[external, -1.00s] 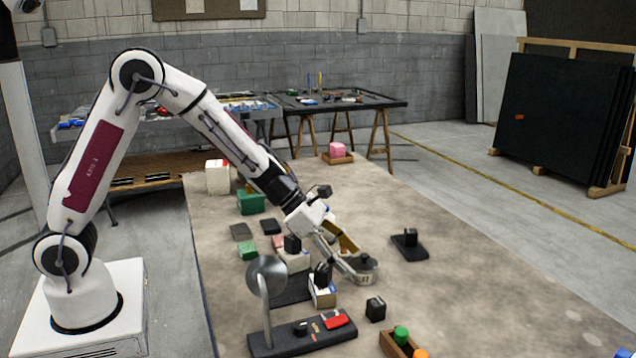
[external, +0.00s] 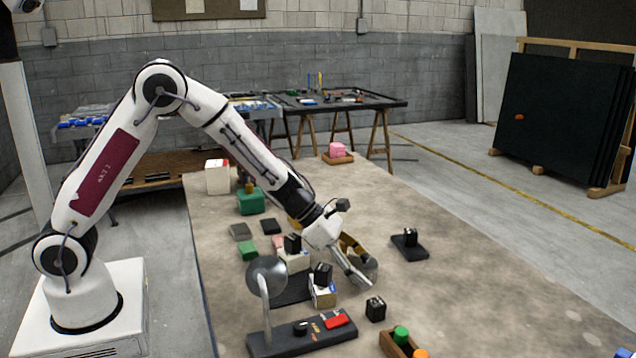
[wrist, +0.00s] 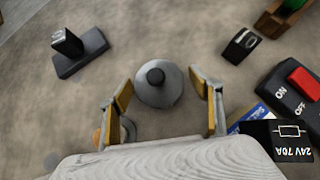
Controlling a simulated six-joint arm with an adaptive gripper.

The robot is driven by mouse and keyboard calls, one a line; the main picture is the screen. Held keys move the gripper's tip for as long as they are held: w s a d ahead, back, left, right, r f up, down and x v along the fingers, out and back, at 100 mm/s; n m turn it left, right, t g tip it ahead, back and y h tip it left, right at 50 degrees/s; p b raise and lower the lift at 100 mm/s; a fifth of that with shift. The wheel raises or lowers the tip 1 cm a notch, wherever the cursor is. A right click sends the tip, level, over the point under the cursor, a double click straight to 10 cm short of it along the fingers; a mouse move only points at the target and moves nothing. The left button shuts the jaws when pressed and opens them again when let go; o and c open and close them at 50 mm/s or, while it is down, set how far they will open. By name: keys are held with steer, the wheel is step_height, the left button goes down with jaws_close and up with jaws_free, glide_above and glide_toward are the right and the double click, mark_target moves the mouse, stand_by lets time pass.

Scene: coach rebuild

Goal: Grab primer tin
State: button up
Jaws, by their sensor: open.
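The likely primer tin is a round grey tin (wrist: 158,92) with a black knob on top, standing upright on the bench. In the wrist view it lies ahead, between the lines of my two fingers. My gripper (wrist: 160,78) is open, with a fingertip on each side of the tin and visible gaps to it. In the external view my gripper (external: 362,270) hangs low over the bench and partly covers the tin (external: 371,265). Contact cannot be made out there.
A black block on a dark base (external: 409,246) stands to the right. A small black cube (external: 375,308) is nearer the front. Bench at right is clear.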

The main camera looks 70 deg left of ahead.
steer(key=shift+c, duration=0.4)
jaws_close()
steer(key=shift+w, duration=0.1)
